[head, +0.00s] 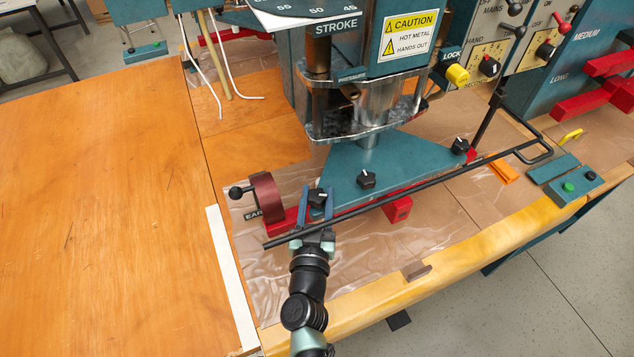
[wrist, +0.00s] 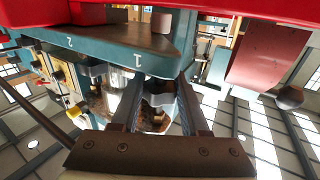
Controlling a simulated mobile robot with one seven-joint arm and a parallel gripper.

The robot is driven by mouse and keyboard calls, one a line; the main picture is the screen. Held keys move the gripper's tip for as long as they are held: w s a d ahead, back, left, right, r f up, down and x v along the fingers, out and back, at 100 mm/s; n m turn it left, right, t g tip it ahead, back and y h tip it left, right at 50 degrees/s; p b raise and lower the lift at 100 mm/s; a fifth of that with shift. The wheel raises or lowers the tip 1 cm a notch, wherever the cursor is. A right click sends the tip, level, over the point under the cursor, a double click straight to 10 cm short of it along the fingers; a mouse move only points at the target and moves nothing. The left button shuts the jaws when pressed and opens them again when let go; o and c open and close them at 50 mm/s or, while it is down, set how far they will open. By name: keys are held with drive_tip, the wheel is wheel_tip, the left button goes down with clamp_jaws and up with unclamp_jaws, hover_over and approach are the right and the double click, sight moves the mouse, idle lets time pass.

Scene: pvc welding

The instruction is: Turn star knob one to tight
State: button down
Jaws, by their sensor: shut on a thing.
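Three black star knobs sit on the teal triangular plate (head: 395,165) in the head view. Star knob one (head: 318,197) is at the plate's near left corner. In the wrist view the plate edge carries the numbers 1 and 2, and star knob one (wrist: 158,97) is beside the 1. My gripper (head: 317,204) reaches it from the front, with its fingers (wrist: 160,90) on either side of the knob, shut on it. A second star knob (head: 366,179) is at the middle front edge and a third (head: 460,146) at the right corner. The finger contact is partly hidden.
A dark red block with a black ball handle (head: 266,195) stands close to the left. A red block (head: 397,209) is below the plate. The wooden table (head: 100,190) at left is mostly clear.

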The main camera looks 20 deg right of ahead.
drive_tip(key=h+p, duration=0.1)
drive_tip(key=r+m+g+p, duration=0.1)
drive_tip(key=shift+w+a+h+p, duration=0.15)
drive_tip(key=shift+a+h+p, duration=0.05)
drive_tip(key=shift+h+p, duration=0.2)
drive_tip(key=shift+f+m+g+h, duration=0.35)
drive_tip(key=shift+m+g+h, duration=0.25)
drive_tip(key=shift+m+h, duration=0.25)
drive_tip(key=shift+f+m+g+h+b, duration=0.2)
drive_tip(key=shift+m+g+h+b, duration=0.25)
drive_tip(key=shift+m+g+h, duration=0.45)
drive_tip(key=m+g+h+b, duration=0.1)
drive_tip(key=m+g+b, duration=0.1)
drive_tip(key=m+g+h+b, duration=0.2)
drive_tip(key=g+b, duration=0.1)
drive_tip(key=shift+d+f+h, duration=0.15)
drive_tip(key=shift+h, duration=0.1)
drive_tip(key=m+g+b, duration=0.1)
drive_tip(key=g+b, duration=0.1)
drive_tip(key=m+g+h+b, duration=0.1)
drive_tip(key=g, duration=0.1)
drive_tip(key=shift+s+d+r+b, duration=0.1)
drive_tip(key=shift+s+r+b, duration=0.1)
drive_tip(key=shift+b, duration=0.2)
drive_tip(key=shift+c, duration=2)
unclamp_jaws()
